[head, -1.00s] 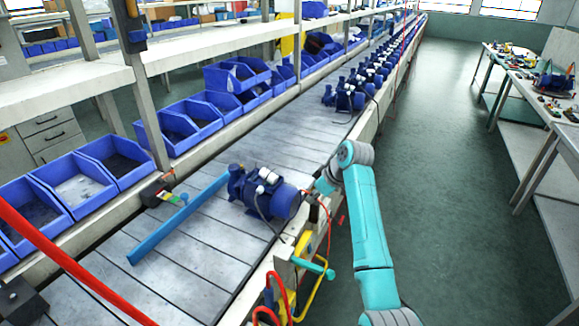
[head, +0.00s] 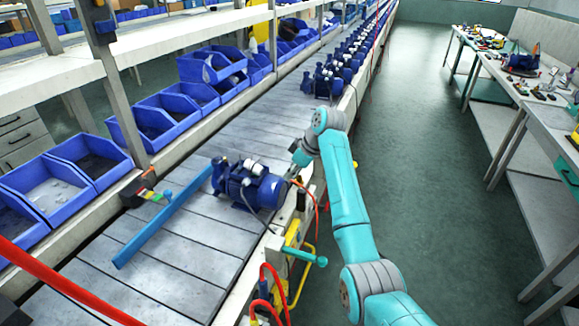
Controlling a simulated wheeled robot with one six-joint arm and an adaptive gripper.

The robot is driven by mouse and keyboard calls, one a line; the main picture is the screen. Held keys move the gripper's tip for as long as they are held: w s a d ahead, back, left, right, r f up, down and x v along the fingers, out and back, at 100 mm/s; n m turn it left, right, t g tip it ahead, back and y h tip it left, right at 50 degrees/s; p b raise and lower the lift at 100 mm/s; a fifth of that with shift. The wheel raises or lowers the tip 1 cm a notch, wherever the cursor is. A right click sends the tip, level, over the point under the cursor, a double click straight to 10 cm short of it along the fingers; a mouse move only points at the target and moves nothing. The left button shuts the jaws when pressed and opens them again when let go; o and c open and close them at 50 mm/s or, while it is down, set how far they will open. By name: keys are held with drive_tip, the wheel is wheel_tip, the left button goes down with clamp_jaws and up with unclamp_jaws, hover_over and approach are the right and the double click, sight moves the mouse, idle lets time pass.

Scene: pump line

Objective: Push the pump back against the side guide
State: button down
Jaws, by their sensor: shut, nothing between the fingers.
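A blue pump (head: 250,186) with a ribbed motor sits upright on the grey slatted conveyor (head: 150,275). Its left end is close to the upper end of the blue side guide (head: 165,217), a straight bar lying at an angle across the belt. I cannot tell if they touch. My gripper (head: 293,175) is at the conveyor's right edge, just right of the motor's end. It is shut and holds nothing. Its fingertips are small here, and whether they touch the motor is unclear. A dark cable hangs from the pump's near side.
Several more pumps (head: 335,70) stand farther up the line. Blue bins (head: 90,165) line the left side. A red bar (head: 70,290) crosses the lower left. Yellow and red fittings (head: 285,270) stick out at the right edge. The green floor at right is open.

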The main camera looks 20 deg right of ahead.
sight(283, 195)
drive_tip(key=shift+f, duration=5.8)
drive_tip(key=shift+w+a+r, duration=0.1)
drive_tip(key=shift+w+a, duration=0.5)
drive_tip(key=shift+a, duration=0.25)
drive_tip(key=shift+w+a+f, duration=0.1)
drive_tip(key=shift+w+a, duration=0.5)
drive_tip(key=shift+a, duration=0.25)
drive_tip(key=shift+w+a+r, duration=0.1)
drive_tip(key=shift+w+a, duration=0.5)
drive_tip(key=shift+a, duration=0.25)
drive_tip(key=shift+w+a, duration=0.15)
drive_tip(key=shift+s+d, duration=0.5)
drive_tip(key=shift+d, duration=0.2)
drive_tip(key=shift+s+d, duration=0.45)
drive_tip(key=shift+d, duration=0.2)
drive_tip(key=shift+r, duration=6.9)
